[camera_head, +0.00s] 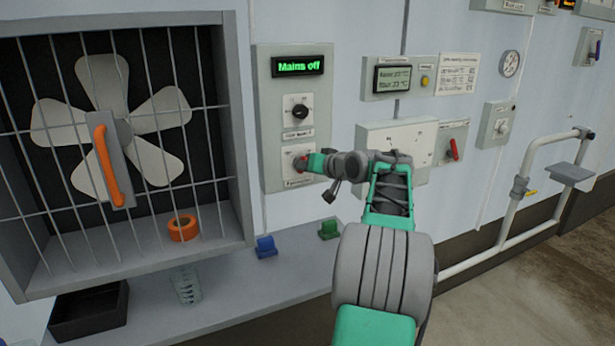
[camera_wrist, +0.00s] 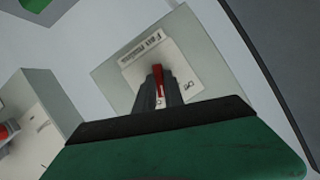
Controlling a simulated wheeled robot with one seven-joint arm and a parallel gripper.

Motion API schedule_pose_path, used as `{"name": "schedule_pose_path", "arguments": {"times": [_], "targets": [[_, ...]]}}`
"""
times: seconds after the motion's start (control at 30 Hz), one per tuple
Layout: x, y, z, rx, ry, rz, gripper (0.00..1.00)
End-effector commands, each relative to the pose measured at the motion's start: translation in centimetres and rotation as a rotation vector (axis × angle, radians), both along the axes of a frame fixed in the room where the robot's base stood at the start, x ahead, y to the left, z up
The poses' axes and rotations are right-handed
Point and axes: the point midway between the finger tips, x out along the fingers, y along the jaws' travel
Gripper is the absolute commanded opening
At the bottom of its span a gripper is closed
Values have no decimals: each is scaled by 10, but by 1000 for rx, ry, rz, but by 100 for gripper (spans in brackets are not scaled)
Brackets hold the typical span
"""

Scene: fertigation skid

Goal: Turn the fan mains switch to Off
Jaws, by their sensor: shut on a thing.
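The fan mains switch plate (camera_head: 287,165) is at the bottom of a grey wall panel (camera_head: 262,130), right of the caged fan. In the wrist view the plate reads "Fan mains" and "Off", and its red lever (camera_wrist: 158,74) stands between my fingertips. My gripper (camera_head: 305,162) reaches the plate from the right; its dark fingers also show in the wrist view (camera_wrist: 157,91), shut on the lever. My fingers hide the lower part of the lever. The panel's display (camera_head: 298,66) reads "Mains off" in green.
A black rotary knob (camera_head: 299,112) sits just above the switch. The fan cage (camera_head: 236,130) juts out to the left. A blue block (camera_head: 265,246) and a green block (camera_head: 328,229) are on the ledge below. Another red lever (camera_head: 454,149) is farther right.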

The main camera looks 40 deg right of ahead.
Motion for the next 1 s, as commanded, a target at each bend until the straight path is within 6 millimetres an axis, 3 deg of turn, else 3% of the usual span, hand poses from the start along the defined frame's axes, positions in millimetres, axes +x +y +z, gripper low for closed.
{"name": "schedule_pose_path", "arguments": {"times": [1.0], "targets": [[2, 8, -7, -905, 265, 2, 0]]}}
